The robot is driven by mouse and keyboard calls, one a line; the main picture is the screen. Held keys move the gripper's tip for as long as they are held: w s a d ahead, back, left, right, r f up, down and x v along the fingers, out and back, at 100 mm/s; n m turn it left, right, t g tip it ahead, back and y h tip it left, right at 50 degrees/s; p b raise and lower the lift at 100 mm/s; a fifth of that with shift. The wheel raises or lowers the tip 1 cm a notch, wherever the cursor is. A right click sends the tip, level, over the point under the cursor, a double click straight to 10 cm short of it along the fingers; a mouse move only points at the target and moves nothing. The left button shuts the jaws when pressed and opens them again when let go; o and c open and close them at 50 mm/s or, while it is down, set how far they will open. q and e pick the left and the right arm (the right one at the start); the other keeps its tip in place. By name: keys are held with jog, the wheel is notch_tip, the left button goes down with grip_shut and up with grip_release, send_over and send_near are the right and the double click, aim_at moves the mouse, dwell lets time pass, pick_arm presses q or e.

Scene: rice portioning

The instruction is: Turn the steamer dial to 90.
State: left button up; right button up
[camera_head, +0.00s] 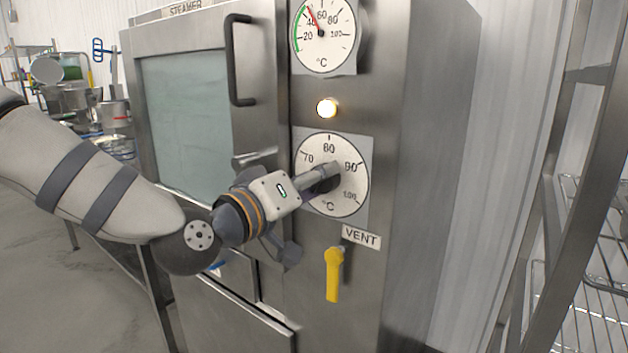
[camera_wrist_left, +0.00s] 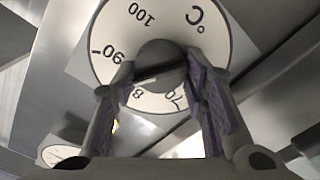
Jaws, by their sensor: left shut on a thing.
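The steamer dial (camera_head: 345,200) is a white round plate marked 70, 80, 90 and 100 °C on the steamer's front. My left gripper (camera_head: 322,177) reaches in from the left and is shut on the dark round knob at the dial's centre. In the left wrist view the knob (camera_wrist_left: 160,54) sits between the two finger pads of the left gripper (camera_wrist_left: 166,78). A dark line crosses the knob there, but I cannot tell which number the knob points to. My right gripper is in neither view.
Above the dial are a lit lamp (camera_head: 326,108) and a temperature gauge (camera_head: 330,52) with a red needle. Below it is a yellow vent lever (camera_head: 332,275). A door handle (camera_head: 237,60) stands out at upper left. A wire rack (camera_head: 590,270) stands at right.

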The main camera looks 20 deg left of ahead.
pick_arm(q)
jog(key=m, duration=0.5)
jog(key=shift+d, duration=0.1)
jog(key=shift+m, duration=0.4)
dwell(0.3)
jog(key=o, duration=1.1)
jog(key=shift+o, duration=0.2)
jog(key=v, duration=0.7)
jog(key=shift+s, duration=0.25)
